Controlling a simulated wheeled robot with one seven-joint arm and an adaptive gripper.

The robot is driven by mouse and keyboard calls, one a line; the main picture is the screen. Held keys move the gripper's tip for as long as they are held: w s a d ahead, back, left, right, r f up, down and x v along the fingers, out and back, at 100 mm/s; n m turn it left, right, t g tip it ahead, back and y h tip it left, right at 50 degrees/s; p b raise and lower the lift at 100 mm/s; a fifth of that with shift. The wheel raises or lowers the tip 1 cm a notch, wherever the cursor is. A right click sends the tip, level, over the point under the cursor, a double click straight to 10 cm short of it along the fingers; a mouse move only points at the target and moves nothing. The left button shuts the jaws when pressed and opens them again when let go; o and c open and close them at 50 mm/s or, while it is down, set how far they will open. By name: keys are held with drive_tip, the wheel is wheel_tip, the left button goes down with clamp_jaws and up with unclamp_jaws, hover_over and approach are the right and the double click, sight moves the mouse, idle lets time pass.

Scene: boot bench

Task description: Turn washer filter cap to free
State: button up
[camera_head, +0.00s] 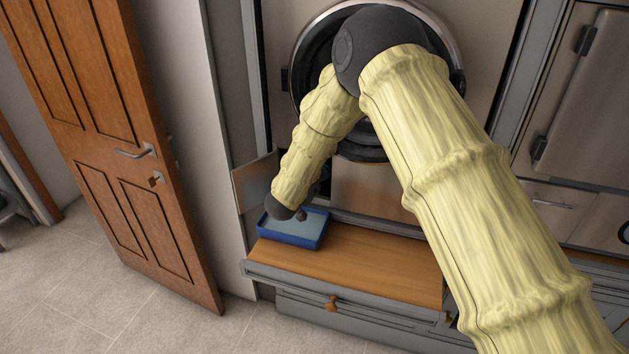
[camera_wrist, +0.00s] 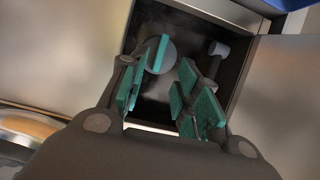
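The round grey filter cap (camera_wrist: 170,60) sits inside a dark square recess (camera_wrist: 150,108) low in the washer front. It shows in the wrist view only; the arm and washer hide it from the head view. My gripper (camera_wrist: 174,72) reaches into the recess opening with its teal-padded fingers apart. The cap lies beyond the fingertips, nearer the left finger, which overlaps part of it. I cannot tell whether the fingers touch it. In the head view my gripper is mostly hidden behind the wrist, above a blue tray (camera_head: 308,242).
A small grey knob-ended piece (camera_wrist: 218,49) is right of the cap. The open flap (camera_wrist: 287,95) stands right of the recess. The washer (camera_head: 285,30) is behind my arm. The tray rests on a wooden-topped drawer (camera_head: 385,262). A brown door (camera_head: 125,130) stands left.

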drive_tip(key=v, duration=0.4)
drive_tip(key=shift+s, duration=0.2)
idle(0.3)
